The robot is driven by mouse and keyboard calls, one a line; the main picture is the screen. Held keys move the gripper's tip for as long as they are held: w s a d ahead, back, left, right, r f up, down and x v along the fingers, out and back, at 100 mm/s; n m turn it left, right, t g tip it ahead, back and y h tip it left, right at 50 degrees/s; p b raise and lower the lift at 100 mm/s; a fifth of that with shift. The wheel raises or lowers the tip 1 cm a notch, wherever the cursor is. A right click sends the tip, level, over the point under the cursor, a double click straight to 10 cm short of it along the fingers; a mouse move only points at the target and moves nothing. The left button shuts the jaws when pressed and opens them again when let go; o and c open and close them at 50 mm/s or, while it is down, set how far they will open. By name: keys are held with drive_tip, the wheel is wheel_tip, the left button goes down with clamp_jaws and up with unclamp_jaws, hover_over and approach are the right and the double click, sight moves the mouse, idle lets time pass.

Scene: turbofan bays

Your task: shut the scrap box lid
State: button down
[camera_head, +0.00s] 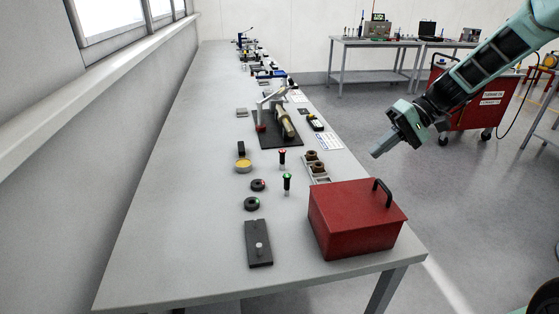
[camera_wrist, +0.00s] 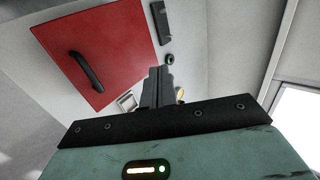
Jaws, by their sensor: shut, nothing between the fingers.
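The red scrap box (camera_head: 350,232) stands at the near right corner of the bench. Its lid (camera_head: 355,202) lies flat over the box with no gap that I can make out, so it looks shut. A black bar handle (camera_head: 382,192) stands up at the lid's right side. In the wrist view the red lid (camera_wrist: 118,45) shows from above with its handle (camera_wrist: 86,71). My gripper (camera_head: 376,154) is shut and empty, in the air off the bench's right side, beyond the box and apart from it. Its fingers (camera_wrist: 158,72) also show together in the wrist view.
The grey bench (camera_head: 180,230) runs away along the wall. Left of the box lie a dark plate with a peg (camera_head: 258,243), black rings (camera_head: 252,203), and green (camera_head: 287,184) and red-topped plugs. A tray of brown parts (camera_head: 316,166) sits behind the box. A red cart (camera_head: 470,105) stands beyond.

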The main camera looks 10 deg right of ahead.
drive_tip(key=d+f+y+b, duration=0.1)
drive_tip(key=d+f, duration=0.1)
drive_tip(key=d+f+y+b, duration=0.1)
drive_tip(key=f+y+b, duration=0.1)
drive_tip(key=f, duration=0.1)
drive_tip(key=d+f+y+b, duration=0.1)
drive_tip(key=d+f, duration=0.1)
drive_tip(key=f, duration=0.1)
drive_tip(key=shift+d+y, duration=0.3)
drive_tip(key=shift+y, duration=0.1)
drive_tip(key=shift+d+f+b, duration=0.25)
drive_tip(key=shift+f+b, duration=0.15)
drive_tip(key=shift+f, duration=0.2)
drive_tip(key=shift+d+f+b, duration=0.25)
drive_tip(key=shift+f+b, duration=0.15)
drive_tip(key=shift+f, duration=0.2)
drive_tip(key=shift+f, duration=0.1)
